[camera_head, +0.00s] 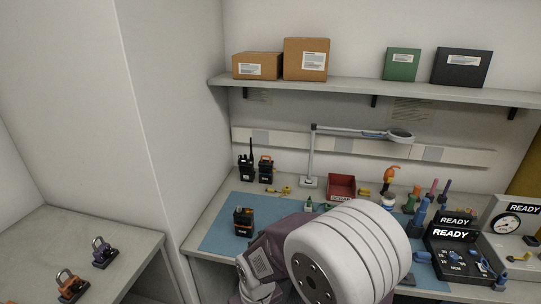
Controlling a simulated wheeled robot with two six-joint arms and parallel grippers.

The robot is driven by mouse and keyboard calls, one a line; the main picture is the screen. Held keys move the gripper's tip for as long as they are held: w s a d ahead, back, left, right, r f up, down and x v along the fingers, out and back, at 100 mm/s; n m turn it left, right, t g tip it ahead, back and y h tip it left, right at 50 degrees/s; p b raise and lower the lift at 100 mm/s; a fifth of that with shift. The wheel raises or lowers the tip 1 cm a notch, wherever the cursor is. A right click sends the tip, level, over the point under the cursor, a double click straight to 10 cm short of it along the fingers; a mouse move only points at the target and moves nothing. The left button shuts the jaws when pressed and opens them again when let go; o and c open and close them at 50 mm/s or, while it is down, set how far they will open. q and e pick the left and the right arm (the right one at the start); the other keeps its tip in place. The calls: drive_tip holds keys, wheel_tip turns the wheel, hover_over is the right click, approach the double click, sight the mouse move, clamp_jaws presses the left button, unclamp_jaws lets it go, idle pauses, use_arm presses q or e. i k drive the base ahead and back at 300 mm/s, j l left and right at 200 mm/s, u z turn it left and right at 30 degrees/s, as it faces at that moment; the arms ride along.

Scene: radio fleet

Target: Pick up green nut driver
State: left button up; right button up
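A small green-handled tool (415,191) stands upright among other coloured handles at the back right of the workbench; at this size I cannot tell for sure that it is the green nut driver. Another small green item (309,203) is on the blue mat near the middle, and its kind is unclear. One of my arms, white and purple, fills the bottom middle and hides part of the mat and the bench's front. Neither gripper's fingers show.
The blue mat (222,231) holds a radio (243,221). Two radios stand behind it. A lamp (311,158), a red bin (341,186) and black READY stations (452,246) line the bench. A shelf (350,90) with boxes hangs above. A side table (85,244) holds two padlock-like items.

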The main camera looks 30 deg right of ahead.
sight(411, 198)
drive_tip(key=z, duration=2.4)
drive_tip(key=i+l+u, duration=0.45)
drive_tip(key=u, duration=0.3)
drive_tip(key=i+l+u, duration=0.1)
drive_tip(key=l+u, duration=0.25)
drive_tip(key=l, duration=0.15)
drive_tip(key=i+l+u, duration=0.1)
drive_tip(key=l+u, duration=1)
drive_tip(key=l, duration=0.15)
